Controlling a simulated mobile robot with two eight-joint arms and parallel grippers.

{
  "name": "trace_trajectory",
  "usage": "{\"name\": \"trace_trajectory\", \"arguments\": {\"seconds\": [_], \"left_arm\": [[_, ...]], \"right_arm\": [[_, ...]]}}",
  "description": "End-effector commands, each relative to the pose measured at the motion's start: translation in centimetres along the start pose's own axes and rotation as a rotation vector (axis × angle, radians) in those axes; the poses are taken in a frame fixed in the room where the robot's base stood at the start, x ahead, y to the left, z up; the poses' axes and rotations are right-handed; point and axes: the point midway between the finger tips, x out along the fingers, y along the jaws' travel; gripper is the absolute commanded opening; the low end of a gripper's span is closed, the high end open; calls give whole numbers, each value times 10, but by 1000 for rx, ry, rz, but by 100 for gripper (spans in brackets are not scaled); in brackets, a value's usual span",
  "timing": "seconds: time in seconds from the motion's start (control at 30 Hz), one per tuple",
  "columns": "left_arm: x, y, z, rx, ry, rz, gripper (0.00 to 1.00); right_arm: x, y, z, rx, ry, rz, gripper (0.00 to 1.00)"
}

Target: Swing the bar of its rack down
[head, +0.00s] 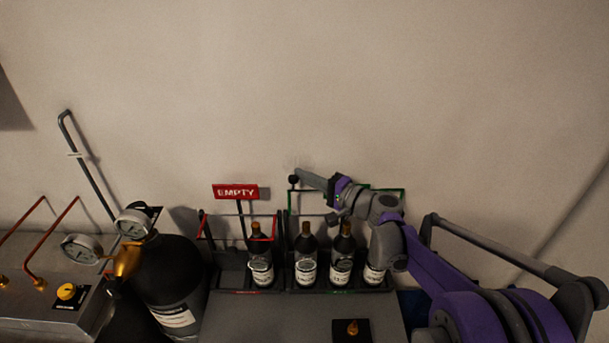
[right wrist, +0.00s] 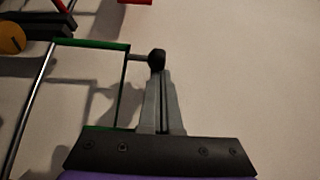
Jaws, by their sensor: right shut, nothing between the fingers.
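The rack with green edging (head: 340,291) stands against the wall and holds several dark bottles (head: 306,258). Its green bar (head: 289,202) stands raised above the bottle tops, with a black knob (head: 293,180) at its left end. In the right wrist view the bar (right wrist: 92,44) runs to the knob (right wrist: 157,58) on a short stem. My right gripper (head: 302,173) is shut and empty, with its fingertips at the knob; in the right wrist view its fingertips (right wrist: 161,73) lie just below it. Whether they touch is unclear. My right forearm hides the rack's right part.
A rack with a red bar (head: 262,239) and a red EMPTY sign (head: 236,192) stands to the left, holding one bottle (head: 260,262). A black cylinder (head: 175,270) with gauges (head: 133,224) stands further left. The wall above is clear.

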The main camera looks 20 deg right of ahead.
Motion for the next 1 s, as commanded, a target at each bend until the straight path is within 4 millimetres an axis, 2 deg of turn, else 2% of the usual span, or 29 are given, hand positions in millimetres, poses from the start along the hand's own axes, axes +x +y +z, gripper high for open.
{"name": "trace_trajectory", "arguments": {"seconds": [0.27,0.47,0.77,1.0], "left_arm": [[0,0,0,0,0,0,81],[3,0,3,0,-3,0,81],[16,0,19,0,-17,0,81],[34,0,37,0,-32,0,81]], "right_arm": [[-10,0,13,-93,0,-72,0],[-23,4,30,-230,-1,-176,0],[-43,19,57,-456,-1,-348,0],[-58,36,76,-637,-1,-488,0]]}}
